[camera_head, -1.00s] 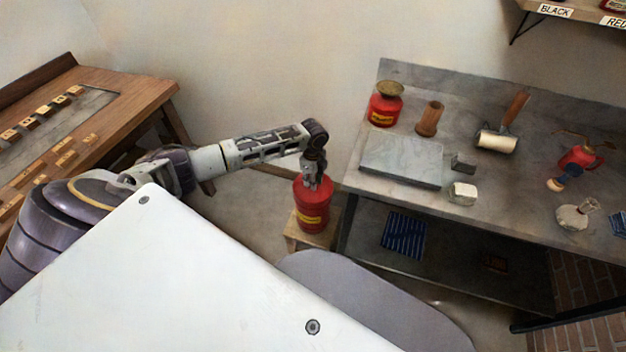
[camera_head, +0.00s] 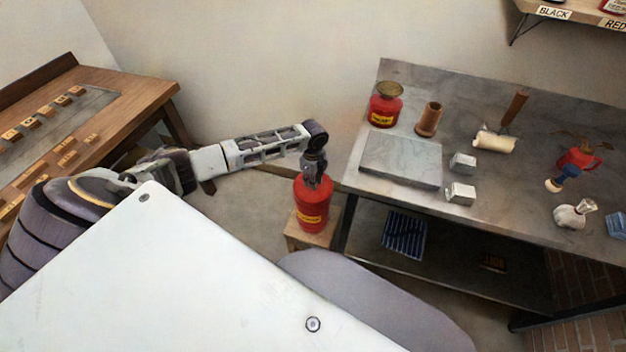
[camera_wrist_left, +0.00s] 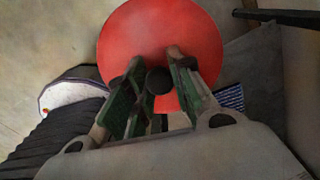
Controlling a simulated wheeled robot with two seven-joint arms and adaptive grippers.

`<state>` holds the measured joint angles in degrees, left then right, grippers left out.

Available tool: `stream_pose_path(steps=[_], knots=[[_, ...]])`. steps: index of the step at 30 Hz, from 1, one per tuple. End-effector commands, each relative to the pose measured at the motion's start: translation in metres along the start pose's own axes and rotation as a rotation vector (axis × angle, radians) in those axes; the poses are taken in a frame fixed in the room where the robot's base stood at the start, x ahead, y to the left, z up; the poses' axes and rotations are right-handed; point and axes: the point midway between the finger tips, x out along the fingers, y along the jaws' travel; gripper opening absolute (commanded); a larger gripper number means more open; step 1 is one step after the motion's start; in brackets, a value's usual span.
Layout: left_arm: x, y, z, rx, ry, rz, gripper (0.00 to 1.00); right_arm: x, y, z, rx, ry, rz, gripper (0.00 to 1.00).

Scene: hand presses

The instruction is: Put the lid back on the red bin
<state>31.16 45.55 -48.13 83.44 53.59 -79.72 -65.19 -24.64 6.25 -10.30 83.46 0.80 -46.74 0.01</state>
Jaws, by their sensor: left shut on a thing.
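The red bin (camera_head: 312,213), with a yellow label, stands upright on a small wooden stool left of the grey workbench. My left gripper (camera_head: 315,181) points down at the top of the bin. In the left wrist view the round red lid (camera_wrist_left: 160,28) lies beneath the fingers, and its dark knob (camera_wrist_left: 159,81) is between them. The left gripper (camera_wrist_left: 155,85) is shut on this knob. The lid appears at the bin's mouth, but I cannot tell whether it is fully seated. The lid hides the bin's inside. My right gripper is not in view.
The wooden stool (camera_head: 297,240) is small. The grey workbench (camera_head: 480,205) to its right holds another red can (camera_head: 385,104), a stone slab (camera_head: 401,160), a roller (camera_head: 494,142) and small tools. A wooden table (camera_head: 140,98) stands at the left.

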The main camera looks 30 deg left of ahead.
Motion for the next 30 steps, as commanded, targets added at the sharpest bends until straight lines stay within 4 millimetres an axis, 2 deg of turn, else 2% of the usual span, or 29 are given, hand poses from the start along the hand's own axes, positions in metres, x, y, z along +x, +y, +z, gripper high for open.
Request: stream_pose_path(steps=[3, 4, 9, 16, 21, 30], knots=[[-0.0002, -0.0002, -0.0002, 0.0, 0.0, 0.0, 0.0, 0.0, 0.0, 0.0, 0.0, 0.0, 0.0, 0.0], [-0.0003, -0.0002, -0.0002, 0.0, 0.0, -0.001, 0.27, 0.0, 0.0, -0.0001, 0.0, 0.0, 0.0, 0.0], [-0.0003, -0.0002, -0.0002, 0.0, 0.0, -0.001, 0.48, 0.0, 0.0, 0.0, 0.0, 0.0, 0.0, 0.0], [-0.0002, -0.0001, -0.0002, 0.0, 0.0, 0.0, 0.48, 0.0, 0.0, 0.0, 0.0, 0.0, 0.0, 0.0], [0.0, 0.0001, -0.0002, 0.0, 0.0, 0.0, 0.69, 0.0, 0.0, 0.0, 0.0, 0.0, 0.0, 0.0], [-0.0001, 0.0, -0.0002, 0.0, 0.0, 0.0, 0.69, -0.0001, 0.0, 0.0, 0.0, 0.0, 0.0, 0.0]])
